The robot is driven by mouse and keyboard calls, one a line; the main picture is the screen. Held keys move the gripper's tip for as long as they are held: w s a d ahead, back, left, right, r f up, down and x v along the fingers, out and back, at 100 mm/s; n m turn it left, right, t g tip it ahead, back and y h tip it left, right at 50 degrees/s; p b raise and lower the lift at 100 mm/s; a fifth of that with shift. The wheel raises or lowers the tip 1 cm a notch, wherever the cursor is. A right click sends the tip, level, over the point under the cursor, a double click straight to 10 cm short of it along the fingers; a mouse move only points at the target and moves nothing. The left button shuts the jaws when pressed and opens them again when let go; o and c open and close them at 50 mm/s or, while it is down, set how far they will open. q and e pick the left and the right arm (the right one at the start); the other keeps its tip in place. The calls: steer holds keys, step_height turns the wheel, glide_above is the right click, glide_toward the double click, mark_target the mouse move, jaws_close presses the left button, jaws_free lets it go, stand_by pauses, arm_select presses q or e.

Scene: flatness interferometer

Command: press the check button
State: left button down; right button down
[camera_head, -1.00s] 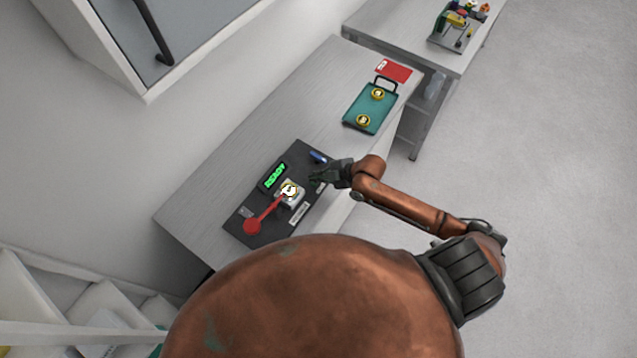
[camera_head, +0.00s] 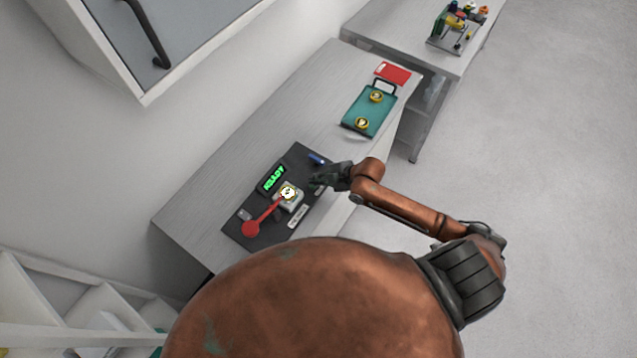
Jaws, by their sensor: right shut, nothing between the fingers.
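The flatness interferometer is a dark base plate (camera_head: 245,213) on the near bench. It carries a green-lit display (camera_head: 273,179) that appears to read READY, a light block (camera_head: 291,203) with a small yellow-rimmed round part (camera_head: 288,192) on top, and a red lever with a round red end (camera_head: 250,228). A small blue part (camera_head: 316,158) is at the plate's far right corner. I cannot make out which part is the check button. My right gripper (camera_head: 314,181) is shut and empty over the plate's right edge, just below the blue part, perhaps hiding some of it. My left gripper is out of view.
A teal tray (camera_head: 350,119) with two yellow-rimmed round pieces and a dark handle stands farther along the bench (camera_head: 250,125). A red card (camera_head: 393,73) lies beyond it. A second bench (camera_head: 385,28) holds a small stand. A wall cabinet hangs at upper left.

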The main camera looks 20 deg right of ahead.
steer(key=shift+a, duration=0.1)
steer(key=shift+f, duration=0.1)
steer(key=shift+s+f, duration=0.1)
steer(key=shift+f, duration=0.35)
steer(key=shift+f+b, duration=0.4)
steer(key=shift+b, duration=0.05)
stand_by(0.8)
steer(key=shift+r, duration=0.1)
steer(key=shift+a+r+p, duration=0.15)
steer(key=shift+r+p, duration=0.6)
steer(key=shift+p, duration=0.05)
